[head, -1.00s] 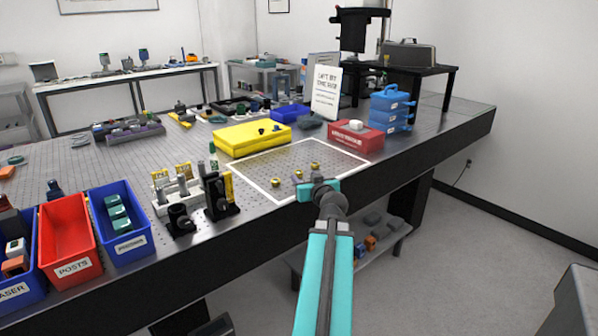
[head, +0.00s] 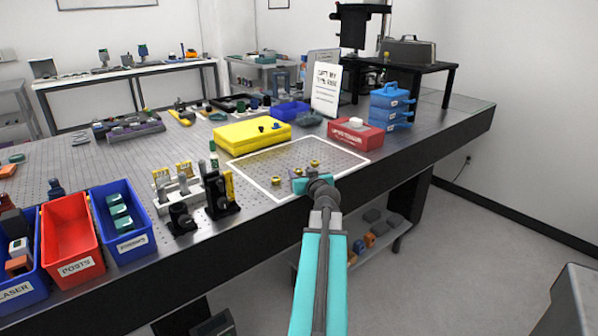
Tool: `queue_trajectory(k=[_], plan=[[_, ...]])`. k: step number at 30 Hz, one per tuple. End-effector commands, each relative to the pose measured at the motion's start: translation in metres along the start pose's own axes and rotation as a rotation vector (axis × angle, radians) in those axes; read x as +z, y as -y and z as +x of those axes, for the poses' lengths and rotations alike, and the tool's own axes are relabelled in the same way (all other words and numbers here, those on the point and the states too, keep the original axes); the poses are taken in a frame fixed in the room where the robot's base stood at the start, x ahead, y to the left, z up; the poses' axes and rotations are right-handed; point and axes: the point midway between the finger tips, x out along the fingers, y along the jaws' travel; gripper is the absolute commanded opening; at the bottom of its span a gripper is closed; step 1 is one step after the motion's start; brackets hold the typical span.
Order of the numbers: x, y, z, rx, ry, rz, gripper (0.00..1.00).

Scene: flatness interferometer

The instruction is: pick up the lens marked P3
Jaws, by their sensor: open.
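Small gold-rimmed lenses stand inside a white-outlined rectangle (head: 238,164) on the optical table. One lens (head: 276,181) is at the left, another (head: 298,172) is in the middle, and a third (head: 314,163) is farther back. Their markings are too small to read, so I cannot tell which is P3. My gripper (head: 300,185) is open at the front edge of the rectangle, just in front of the middle lens. My wrist hides part of the area in front of the lenses. I cannot tell whether the gripper touches anything.
A yellow case (head: 250,138) lies behind the rectangle, and a red box (head: 355,135) stands at its right. A white sign (head: 326,88) stands behind. Dark optic mounts (head: 220,196) and blue and red bins (head: 70,238) are at the left. The back half of the rectangle is clear.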

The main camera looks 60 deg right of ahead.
Motion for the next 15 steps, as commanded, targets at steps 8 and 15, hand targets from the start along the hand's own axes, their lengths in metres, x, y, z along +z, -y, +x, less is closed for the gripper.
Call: queue_trajectory(k=[8,15], plan=[[0.0001,0.0000,0.0100,0.001,-0.001,0.001,0.48],[0.0003,0.0000,0.0096,0.001,0.000,0.001,0.48]])
